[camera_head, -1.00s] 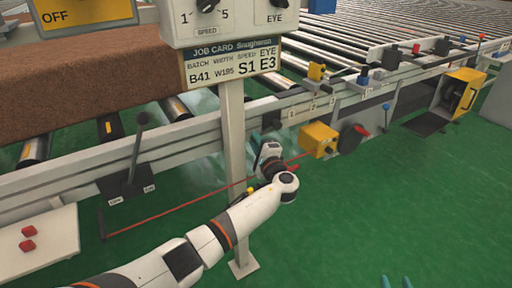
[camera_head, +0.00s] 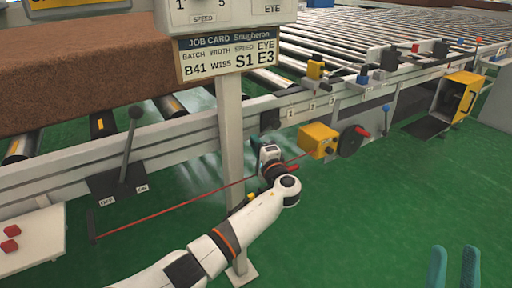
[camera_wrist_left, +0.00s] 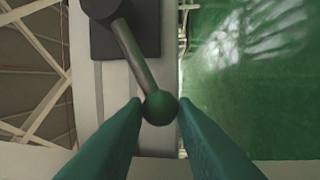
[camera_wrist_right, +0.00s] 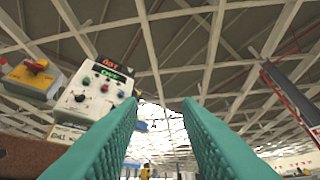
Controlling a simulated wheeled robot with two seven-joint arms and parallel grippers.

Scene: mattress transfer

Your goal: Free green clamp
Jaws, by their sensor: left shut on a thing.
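The green ball knob (camera_wrist_left: 160,108) of the clamp lever is in the left wrist view, on a grey shaft (camera_wrist_left: 136,55) rising from a dark block (camera_wrist_left: 115,28) on a pale rail. My left gripper (camera_wrist_left: 158,101) is shut on this knob, one teal finger on each side. In the head view my left arm reaches to the machine's front rail beside the white post; its fingers and the clamp cannot be made out there. My right gripper (camera_head: 454,252) is open and empty at the lower right, its fingers apart in the right wrist view (camera_wrist_right: 160,100).
A white post (camera_head: 232,150) with a job card (camera_head: 228,58) stands beside my left wrist. A red cord (camera_head: 170,208) runs low along the machine to a yellow box (camera_head: 318,140). A black lever (camera_head: 130,145) is on the left. Green floor at right is clear.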

